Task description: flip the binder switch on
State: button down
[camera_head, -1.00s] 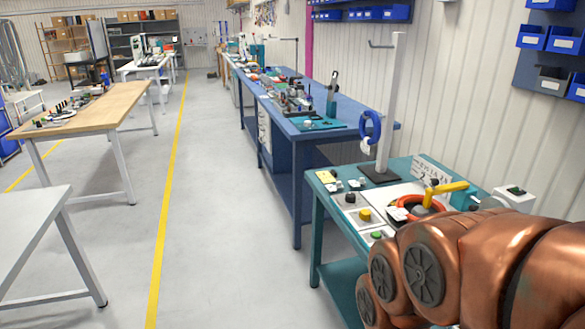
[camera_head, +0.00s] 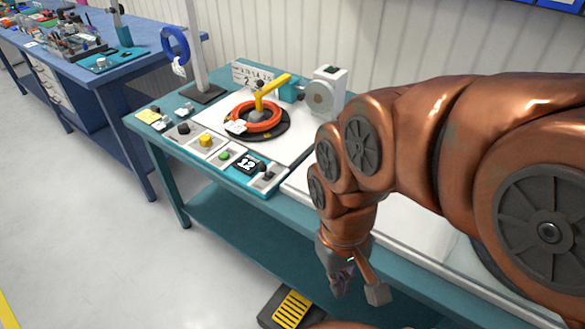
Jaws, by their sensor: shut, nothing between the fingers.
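A white machine (camera_head: 332,82) with a round grey disc on its side stands at the back right of the teal bench. A small dark switch (camera_head: 329,70) shows on its top; whether it is on or off is too small to tell. A black toggle (camera_head: 266,170) sits on a plate at the bench's front edge. No readable label shows which one is the binder switch. My gripper (camera_head: 352,284) points down in front of the bench, shut and empty. It is apart from the machine and the toggle.
An orange cable coil (camera_head: 257,117) lies on a black turntable under a yellow arm (camera_head: 272,90). A pedal (camera_head: 287,308) with yellow stripes is on the floor.

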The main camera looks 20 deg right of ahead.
aim_at(262, 167)
jog(key=u, duration=0.5)
jog(key=k, duration=0.65)
jog(key=u, duration=1.35)
jog(key=i, duration=1.2)
jog(key=z, duration=0.35)
